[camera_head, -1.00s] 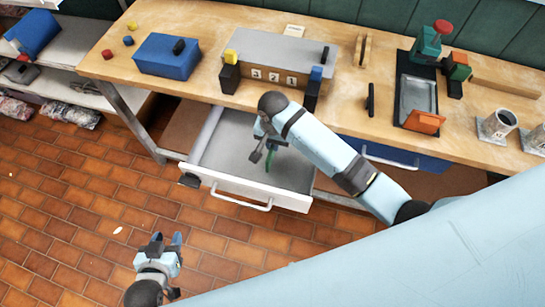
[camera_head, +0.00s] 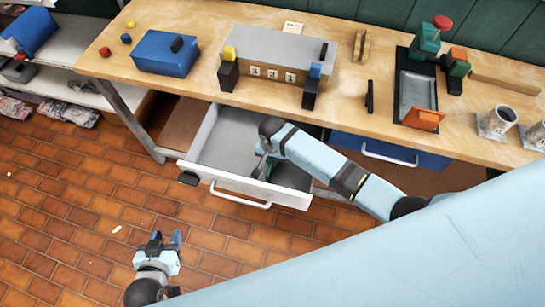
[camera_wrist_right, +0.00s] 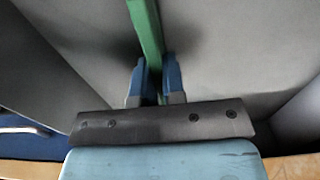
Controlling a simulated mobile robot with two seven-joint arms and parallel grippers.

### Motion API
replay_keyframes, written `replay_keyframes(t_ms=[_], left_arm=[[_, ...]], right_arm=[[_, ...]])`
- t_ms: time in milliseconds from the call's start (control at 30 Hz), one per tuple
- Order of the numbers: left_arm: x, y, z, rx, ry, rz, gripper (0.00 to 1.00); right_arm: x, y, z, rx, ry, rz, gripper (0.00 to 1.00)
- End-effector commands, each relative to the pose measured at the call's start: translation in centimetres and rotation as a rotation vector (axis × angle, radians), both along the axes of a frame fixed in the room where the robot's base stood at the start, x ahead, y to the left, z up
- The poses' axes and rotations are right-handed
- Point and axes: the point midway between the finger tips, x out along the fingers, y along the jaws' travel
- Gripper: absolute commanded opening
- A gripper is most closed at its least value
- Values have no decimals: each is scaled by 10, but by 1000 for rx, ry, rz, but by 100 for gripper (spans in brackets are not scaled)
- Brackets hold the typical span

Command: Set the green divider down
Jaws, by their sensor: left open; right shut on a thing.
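The green divider (camera_wrist_right: 147,30) is a thin green bar between the blue fingers of my right gripper (camera_wrist_right: 156,80) in the right wrist view. In the head view a small green part of the divider (camera_head: 268,172) shows at the gripper, over the open drawer (camera_head: 222,140). The right gripper (camera_head: 262,168) is shut on it, low at the drawer. Whether the divider touches the drawer floor I cannot tell. My left gripper (camera_head: 165,240) is open and empty, over the brick floor, away from the drawer.
The drawer's white front (camera_head: 238,187) with its handle faces the room. Above it the wooden bench (camera_head: 200,93) holds a blue box (camera_head: 166,55), a numbered block fixture (camera_head: 275,72), a black tray (camera_head: 415,95) and cups (camera_head: 497,122). A closed blue drawer (camera_head: 385,150) is at the right.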

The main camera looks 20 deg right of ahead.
Motion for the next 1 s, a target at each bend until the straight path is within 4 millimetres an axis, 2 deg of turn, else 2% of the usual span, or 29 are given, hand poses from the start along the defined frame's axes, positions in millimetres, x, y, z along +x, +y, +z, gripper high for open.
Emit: replay_keyframes(t_ms=[100,133,200,233,500,633,767,1000], left_arm=[[0,0,0,0,0,0,43],[0,0,0,0,0,0,43],[0,0,0,0,0,0,43],[0,0,0,0,0,0,43],[0,0,1,-1,-3,0,43],[0,0,3,-1,-4,0,43],[0,0,5,-1,-4,0,43],[0,0,7,-1,-4,0,43]], right_arm=[[0,0,-3,0,0,0,0],[0,0,-3,0,0,0,15],[0,0,-3,0,0,0,31],[0,0,-3,0,0,0,36],[0,0,-2,0,0,0,36],[0,1,8,2,-3,0,36],[0,0,31,2,-3,0,36],[1,1,83,2,-3,0,36]])
